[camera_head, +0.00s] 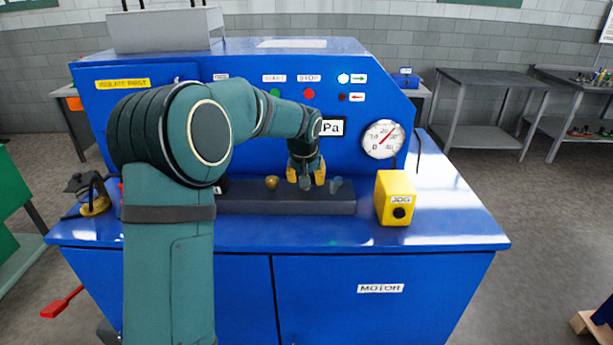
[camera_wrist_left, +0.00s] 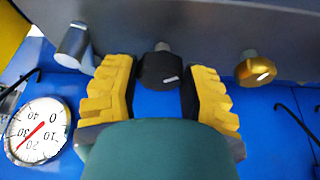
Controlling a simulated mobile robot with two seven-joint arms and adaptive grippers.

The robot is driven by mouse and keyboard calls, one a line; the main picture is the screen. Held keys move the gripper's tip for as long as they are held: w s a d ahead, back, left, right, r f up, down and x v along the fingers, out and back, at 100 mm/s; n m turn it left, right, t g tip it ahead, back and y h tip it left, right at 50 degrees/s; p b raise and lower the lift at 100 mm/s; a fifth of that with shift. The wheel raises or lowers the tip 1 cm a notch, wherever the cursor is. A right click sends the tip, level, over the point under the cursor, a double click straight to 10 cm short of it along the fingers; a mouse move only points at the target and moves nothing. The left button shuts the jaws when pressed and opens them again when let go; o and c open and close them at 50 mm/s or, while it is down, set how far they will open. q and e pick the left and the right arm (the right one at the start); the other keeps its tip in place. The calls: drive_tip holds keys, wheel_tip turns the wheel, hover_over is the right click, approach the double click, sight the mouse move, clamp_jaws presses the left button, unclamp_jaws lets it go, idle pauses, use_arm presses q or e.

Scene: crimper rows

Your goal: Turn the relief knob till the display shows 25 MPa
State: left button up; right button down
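Three knobs show along the dark ledge of the blue machine: a brass one (camera_head: 272,182), a dark one (camera_wrist_left: 160,72) and a grey one (camera_head: 336,184). No label readable here tells which is the relief knob. My left gripper (camera_head: 306,176) is at the middle, dark knob. The display (camera_head: 331,127) is mostly hidden behind my arm; only "Pa" shows, no digits. My right gripper is not in view.
A round gauge (camera_head: 383,139) with a red needle is right of the display. A yellow JOG box (camera_head: 394,199) stands on the blue top, right of the ledge. START and STOP buttons (camera_head: 308,94) are above. A red lever (camera_head: 62,302) sticks out at lower left.

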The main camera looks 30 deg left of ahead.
use_arm(q)
drive_tip(key=o, duration=0.3)
drive_tip(key=shift+o, duration=0.2)
drive_tip(key=v, duration=1.2)
drive_tip(key=shift+f, duration=0.15)
